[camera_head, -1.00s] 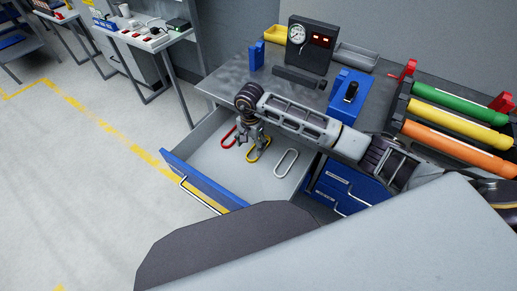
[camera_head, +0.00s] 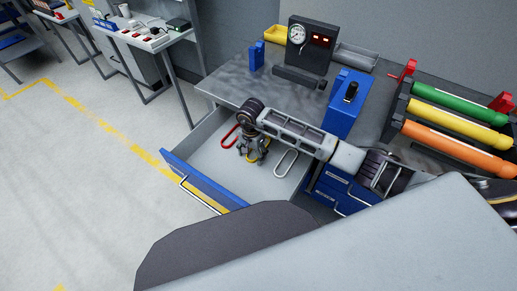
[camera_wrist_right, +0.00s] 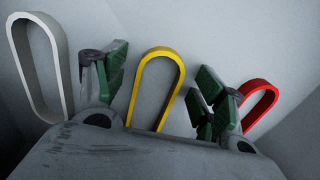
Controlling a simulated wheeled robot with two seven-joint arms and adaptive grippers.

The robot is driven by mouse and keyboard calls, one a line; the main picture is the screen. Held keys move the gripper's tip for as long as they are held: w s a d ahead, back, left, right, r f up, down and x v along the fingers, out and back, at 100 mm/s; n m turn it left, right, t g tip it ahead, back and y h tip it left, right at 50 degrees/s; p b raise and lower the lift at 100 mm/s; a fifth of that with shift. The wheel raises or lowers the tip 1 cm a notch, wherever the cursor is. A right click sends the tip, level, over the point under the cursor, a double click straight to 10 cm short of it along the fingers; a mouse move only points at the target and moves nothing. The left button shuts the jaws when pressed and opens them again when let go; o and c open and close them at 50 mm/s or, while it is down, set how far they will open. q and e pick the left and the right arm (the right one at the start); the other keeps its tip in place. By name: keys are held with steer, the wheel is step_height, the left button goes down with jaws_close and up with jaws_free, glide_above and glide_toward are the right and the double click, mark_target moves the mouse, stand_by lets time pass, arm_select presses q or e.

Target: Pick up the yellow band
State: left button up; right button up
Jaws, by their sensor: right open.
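The yellow band (camera_wrist_right: 158,86) lies in the open drawer, between a white band and a red band. My right gripper (camera_head: 254,157) is over the drawer and partly hides the yellow band in the head view. In the right wrist view the fingers of the right gripper (camera_wrist_right: 160,90) are spread, one on each side of the yellow band, with nothing held. I cannot tell how high the fingertips are above the drawer floor. My left gripper is not in view.
The white band (camera_head: 286,162) and red band (camera_head: 230,136) lie in the same drawer (camera_head: 210,180), whose walls surround the gripper. The workbench (camera_head: 245,88) above holds a gauge box (camera_head: 311,45), a blue fixture (camera_head: 344,105) and a rack of coloured tubes (camera_head: 450,130).

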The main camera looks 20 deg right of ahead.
stand_by(0.3)
steer(key=c, duration=1)
steer(key=shift+r, duration=0.1)
steer(key=shift+r, duration=4.95)
